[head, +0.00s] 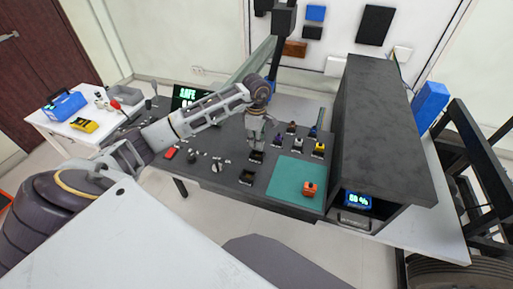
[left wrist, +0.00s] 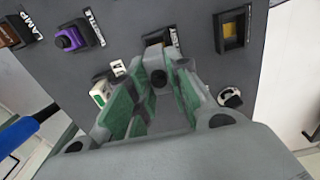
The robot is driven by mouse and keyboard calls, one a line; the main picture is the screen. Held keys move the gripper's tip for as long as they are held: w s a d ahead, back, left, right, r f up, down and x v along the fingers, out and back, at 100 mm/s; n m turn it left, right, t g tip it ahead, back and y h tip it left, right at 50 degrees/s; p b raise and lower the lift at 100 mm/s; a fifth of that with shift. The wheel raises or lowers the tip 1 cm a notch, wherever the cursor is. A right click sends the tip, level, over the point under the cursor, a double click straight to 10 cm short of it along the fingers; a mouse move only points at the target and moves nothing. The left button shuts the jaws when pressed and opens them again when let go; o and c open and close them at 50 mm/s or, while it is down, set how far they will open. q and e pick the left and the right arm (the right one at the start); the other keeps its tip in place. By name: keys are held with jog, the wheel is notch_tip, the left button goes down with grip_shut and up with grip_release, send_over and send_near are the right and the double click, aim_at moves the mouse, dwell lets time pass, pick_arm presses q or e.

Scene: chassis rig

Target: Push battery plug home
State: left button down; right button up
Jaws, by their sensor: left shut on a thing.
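My left gripper (head: 257,143) points down over the dark panel (head: 228,190), just above a dark socket (head: 256,157). In the left wrist view its green-padded fingers (left wrist: 158,95) are closed in on a small dark plug (left wrist: 158,78), mostly hidden between them. The socket block (left wrist: 154,38) with a white label lies just beyond the fingertips. The label is too blurred to read. I cannot tell how deep the plug sits or whether it touches the socket. My right gripper is not in view.
An orange block (head: 309,188) rests on a teal mat (head: 287,181). A yellow-lined socket (head: 246,177) is nearer me. A tall dark cabinet (head: 380,130) bounds the right.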

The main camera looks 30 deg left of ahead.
pick_arm(q)
jog(key=shift+f, duration=2.3)
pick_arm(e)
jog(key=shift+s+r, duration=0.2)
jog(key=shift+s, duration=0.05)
pick_arm(q)
jog(key=shift+f, duration=0.1)
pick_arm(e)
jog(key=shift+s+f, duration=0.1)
pick_arm(q)
jog(key=shift+f, duration=0.1)
